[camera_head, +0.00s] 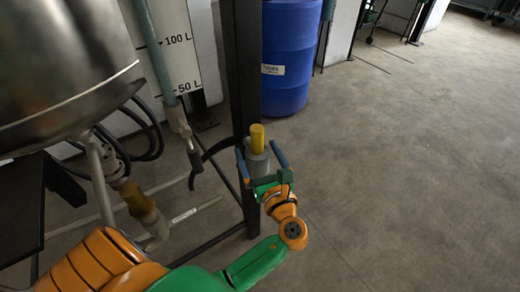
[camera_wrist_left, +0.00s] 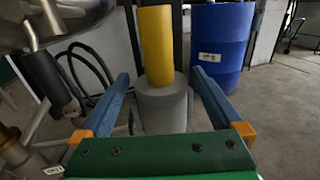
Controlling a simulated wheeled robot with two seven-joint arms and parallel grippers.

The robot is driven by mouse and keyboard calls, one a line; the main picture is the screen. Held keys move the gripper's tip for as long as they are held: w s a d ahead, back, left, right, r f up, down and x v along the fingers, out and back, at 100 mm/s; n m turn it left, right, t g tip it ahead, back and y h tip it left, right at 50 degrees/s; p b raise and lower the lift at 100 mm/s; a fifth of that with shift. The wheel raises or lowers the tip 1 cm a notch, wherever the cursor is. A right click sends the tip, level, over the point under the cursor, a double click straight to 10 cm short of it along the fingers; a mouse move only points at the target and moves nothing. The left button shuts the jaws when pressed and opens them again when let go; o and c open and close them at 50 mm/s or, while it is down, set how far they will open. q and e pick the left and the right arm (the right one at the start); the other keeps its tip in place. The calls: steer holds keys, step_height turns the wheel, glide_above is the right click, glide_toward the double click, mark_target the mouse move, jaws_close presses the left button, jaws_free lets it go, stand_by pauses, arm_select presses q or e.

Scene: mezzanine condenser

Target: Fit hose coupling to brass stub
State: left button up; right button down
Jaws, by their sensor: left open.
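My left gripper (camera_head: 257,149) is open, with its two blue fingers on either side of a grey cylinder (camera_head: 257,163) topped by a yellow cylinder (camera_head: 257,138). The left wrist view shows the yellow part (camera_wrist_left: 155,45) upright on the wider grey part (camera_wrist_left: 162,106), between the fingers with gaps on both sides. I cannot tell whether this piece is the hose coupling. A brass-coloured fitting (camera_head: 134,197) on the pipework below the steel vessel may be the stub. My right gripper is not in view.
The steel vessel (camera_head: 65,65) fills the upper left. Black hose loops (camera_head: 150,135) hang beside it, near a downward pipe with a dark end (camera_head: 195,158). A dark post (camera_head: 243,70) stands behind the grey cylinder. A blue drum (camera_head: 290,60) stands behind; the floor at right is clear.

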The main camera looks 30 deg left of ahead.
arm_select(q)
steer(key=x, duration=0.3)
steer(key=shift+w+a+f, duration=0.1)
steer(key=shift+w+a, duration=0.2)
jaws_close()
